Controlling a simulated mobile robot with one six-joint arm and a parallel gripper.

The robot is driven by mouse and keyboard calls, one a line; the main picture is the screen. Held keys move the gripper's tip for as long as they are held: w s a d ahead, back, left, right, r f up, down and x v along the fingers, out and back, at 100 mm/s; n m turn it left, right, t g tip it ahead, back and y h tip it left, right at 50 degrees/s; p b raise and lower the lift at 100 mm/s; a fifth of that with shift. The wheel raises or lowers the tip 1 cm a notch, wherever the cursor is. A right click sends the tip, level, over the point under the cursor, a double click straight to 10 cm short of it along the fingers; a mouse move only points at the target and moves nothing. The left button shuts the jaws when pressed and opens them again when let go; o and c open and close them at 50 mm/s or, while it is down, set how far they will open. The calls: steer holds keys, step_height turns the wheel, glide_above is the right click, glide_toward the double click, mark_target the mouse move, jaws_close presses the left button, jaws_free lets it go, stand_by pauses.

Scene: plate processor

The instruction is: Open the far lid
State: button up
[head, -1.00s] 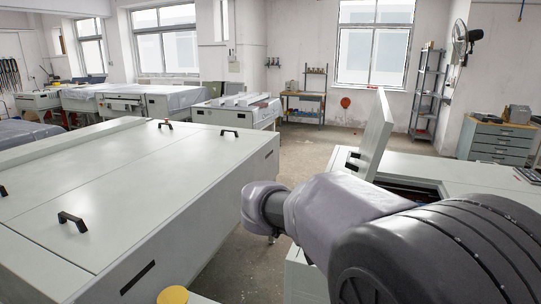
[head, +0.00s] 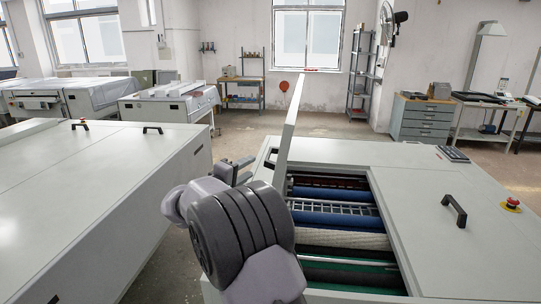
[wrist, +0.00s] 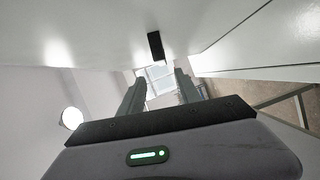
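The right-hand pale machine (head: 340,153) has one lid (head: 290,122) raised upright, seen nearly edge-on beside its opening. The opening shows several rollers (head: 343,223). A closed lid with a black handle (head: 453,211) lies flat to the right of it. I cannot tell which lid is the far one. My gripper (head: 236,168) is left of the raised lid, partly hidden behind my arm. In the wrist view its fingers (wrist: 162,88) are apart with nothing between them. A dark rectangular piece (wrist: 155,45) on a pale surface lies ahead; I cannot tell which part it is.
A long pale machine (head: 110,205) with handles stands at the left, with a floor gap between the machines. A red emergency button (head: 511,203) and a keypad (head: 453,153) sit on the right machine. A drawer cabinet (head: 422,122) and a shelf (head: 361,85) stand behind.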

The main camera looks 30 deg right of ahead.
mark_target(269, 156)
steer(key=x, duration=1.3)
steer(key=shift+s+f, duration=0.1)
steer(key=shift+f, duration=0.1)
jaws_close()
steer(key=shift+f, duration=0.1)
stand_by(0.6)
